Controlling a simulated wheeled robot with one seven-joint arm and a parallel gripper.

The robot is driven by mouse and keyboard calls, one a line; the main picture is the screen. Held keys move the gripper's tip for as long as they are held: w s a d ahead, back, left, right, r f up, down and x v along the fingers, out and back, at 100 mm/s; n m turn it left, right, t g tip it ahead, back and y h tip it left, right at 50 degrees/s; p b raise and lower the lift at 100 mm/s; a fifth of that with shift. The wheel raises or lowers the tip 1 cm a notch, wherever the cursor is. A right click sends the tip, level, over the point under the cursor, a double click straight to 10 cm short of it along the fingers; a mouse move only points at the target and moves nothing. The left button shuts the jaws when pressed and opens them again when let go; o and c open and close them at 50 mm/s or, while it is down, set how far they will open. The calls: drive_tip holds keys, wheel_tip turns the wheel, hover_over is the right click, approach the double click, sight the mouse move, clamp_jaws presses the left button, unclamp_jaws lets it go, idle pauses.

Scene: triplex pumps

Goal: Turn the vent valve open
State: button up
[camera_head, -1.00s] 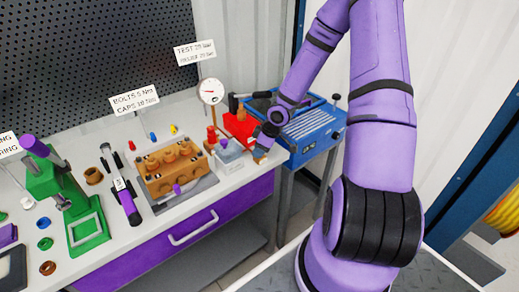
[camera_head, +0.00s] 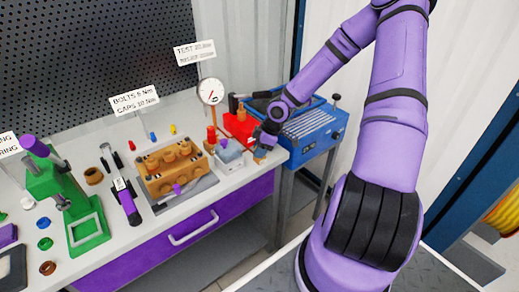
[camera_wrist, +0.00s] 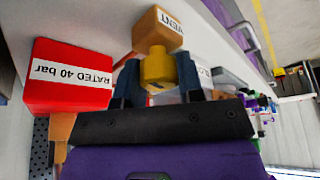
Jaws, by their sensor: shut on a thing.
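The vent valve is an orange-tan block (camera_wrist: 158,27) marked VENT with a yellow knob (camera_wrist: 158,68) on its near side, seen in the wrist view. My gripper (camera_wrist: 160,80) is shut on the yellow knob, with one dark finger on each side of it. In the head view my gripper (camera_head: 262,150) is at the right end of the bench, and it hides most of the valve. The knob's turn angle cannot be told.
A red block (camera_wrist: 72,77) marked RATED 40 bar is close beside my gripper. The pressure gauge (camera_head: 210,91) and the orange pump block (camera_head: 172,168) stand to the left on the bench (camera_head: 150,240). A blue machine (camera_head: 312,132) stands close on the right.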

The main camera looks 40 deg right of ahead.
drive_tip(key=shift+d, duration=0.1)
drive_tip(key=o, duration=0.9)
drive_tip(key=v, duration=1)
drive_tip(key=shift+s+r, duration=0.1)
drive_tip(key=shift+r, duration=0.3)
